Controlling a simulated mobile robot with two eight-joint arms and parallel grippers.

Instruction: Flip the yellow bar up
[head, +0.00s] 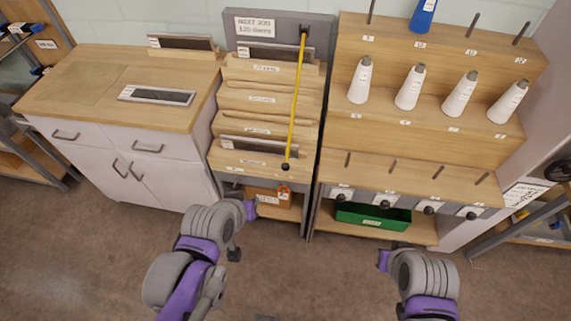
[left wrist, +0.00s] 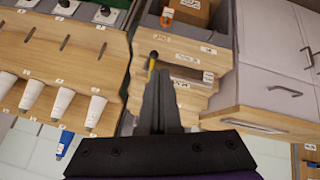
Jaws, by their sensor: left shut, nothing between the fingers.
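The yellow bar (head: 297,95) hangs down across the front of the grey-backed wooden rack (head: 262,86), right of its middle. Its upper end meets a black pivot on the grey back panel, and its lower end has a black knob (head: 285,167). In the left wrist view, which looks upside down, the bar's end (left wrist: 152,65) shows just beside my fingertips; most of the bar is hidden. My left gripper (left wrist: 163,75) is shut and empty, close to the bar's knob end; contact is unclear. My right gripper (head: 384,260) is low at the right, its fingers not clearly visible.
A cabinet (head: 75,85) with a wooden top stands left of the rack. On the right, a stepped wooden shelf (head: 345,135) holds white cones (head: 409,88), pegs and a green tray (head: 372,218). An orange padlock (head: 284,192) hangs below the rack. The floor in front is clear.

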